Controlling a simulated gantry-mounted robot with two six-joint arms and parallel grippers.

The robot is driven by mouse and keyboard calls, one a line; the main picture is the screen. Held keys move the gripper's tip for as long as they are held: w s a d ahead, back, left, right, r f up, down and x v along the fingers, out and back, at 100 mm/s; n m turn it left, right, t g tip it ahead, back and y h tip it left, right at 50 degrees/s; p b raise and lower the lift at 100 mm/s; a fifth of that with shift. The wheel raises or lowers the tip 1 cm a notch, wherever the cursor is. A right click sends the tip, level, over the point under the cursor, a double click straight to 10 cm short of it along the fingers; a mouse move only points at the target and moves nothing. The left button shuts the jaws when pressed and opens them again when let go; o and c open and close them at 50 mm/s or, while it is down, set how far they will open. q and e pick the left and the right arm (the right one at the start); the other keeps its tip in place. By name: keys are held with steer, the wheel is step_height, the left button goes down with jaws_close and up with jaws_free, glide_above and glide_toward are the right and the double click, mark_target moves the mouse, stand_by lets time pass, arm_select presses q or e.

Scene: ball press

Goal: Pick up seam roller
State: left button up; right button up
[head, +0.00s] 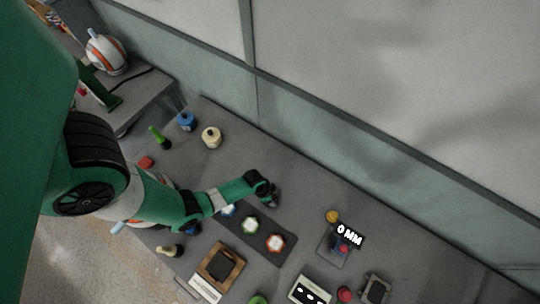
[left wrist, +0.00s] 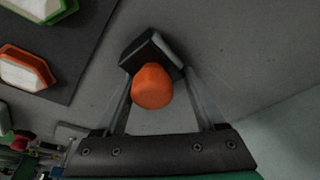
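My left gripper (head: 273,200) is low over the grey table, just beyond the far edge of a dark mat. In the left wrist view, an orange rounded knob (left wrist: 152,88) lies between its fingers, with a dark block-like part (left wrist: 150,50) behind it. The knob may be the end of the seam roller's handle, but I cannot tell for sure. The left finger runs close beside the knob, and a gap shows on the right. Whether the fingertips press on it is unclear. My right gripper is not in view.
A blue bottle (head: 186,121) and a cream bottle (head: 211,138) stand at the back left. A "0 MM" display (head: 349,235) stands right. A wall runs behind the table.

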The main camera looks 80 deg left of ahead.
arm_select(q)
jaws_close()
steer(key=shift+s, duration=0.1)
steer(key=shift+r+p, duration=0.35)
steer(key=shift+p, duration=0.05)
steer(key=p+v, duration=0.2)
steer(key=v, duration=0.1)
steer(key=p+v, duration=0.1)
steer(key=p, duration=0.1)
steer(key=shift+w+d+r, duration=0.3)
steer(key=s+d+r+p, duration=0.7)
steer(key=s+d+r, duration=0.1)
steer(key=d+r, duration=0.2)
steer(key=shift+s+p, duration=0.3)
steer(key=shift+p, duration=0.1)
